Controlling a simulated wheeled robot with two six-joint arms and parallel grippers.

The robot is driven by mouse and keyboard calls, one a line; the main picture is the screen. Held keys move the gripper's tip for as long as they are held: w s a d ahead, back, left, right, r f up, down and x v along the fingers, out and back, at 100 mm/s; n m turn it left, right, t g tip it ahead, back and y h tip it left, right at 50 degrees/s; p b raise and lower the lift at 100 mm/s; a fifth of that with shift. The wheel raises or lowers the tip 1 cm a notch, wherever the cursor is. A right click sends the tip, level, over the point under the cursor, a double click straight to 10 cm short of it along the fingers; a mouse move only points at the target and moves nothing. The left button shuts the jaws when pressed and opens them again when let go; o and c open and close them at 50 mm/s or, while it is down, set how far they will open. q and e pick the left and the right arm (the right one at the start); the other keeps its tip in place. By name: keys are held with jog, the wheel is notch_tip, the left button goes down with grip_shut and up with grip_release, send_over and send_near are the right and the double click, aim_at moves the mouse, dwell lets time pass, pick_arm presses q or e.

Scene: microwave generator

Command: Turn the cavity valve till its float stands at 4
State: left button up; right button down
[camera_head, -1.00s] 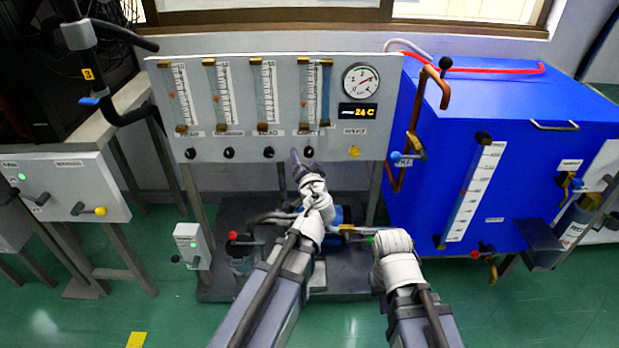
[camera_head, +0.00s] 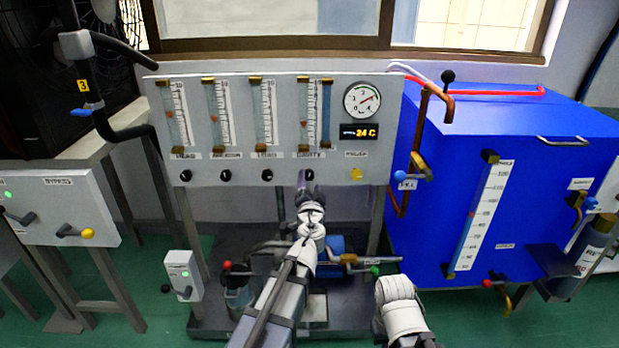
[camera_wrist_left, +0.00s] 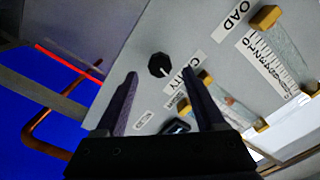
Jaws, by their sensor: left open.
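The cavity valve (camera_head: 309,175) is a small black knob below the rightmost flow tube. My left gripper (camera_head: 305,185) is open at the cavity valve. In the left wrist view its fingertips (camera_wrist_left: 159,75) lie either side of the knob, not visibly gripping it. My right gripper is out of view; only its arm shows.
Several similar knobs line the panel (camera_head: 365,160) to the left. A yellow knob (camera_head: 356,174) is close on the right, below a dial gauge (camera_head: 362,101). A blue cabinet (camera_head: 425,240) with a copper pipe (camera_head: 416,140) stands right of the panel.

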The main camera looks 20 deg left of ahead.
aim_at(310, 177)
pick_arm(q)
jog(key=x, duration=0.4)
jog(key=shift+w+a, duration=0.1)
jog(key=shift+w, duration=0.15)
jog(key=shift+c, duration=0.2)
grip_shut()
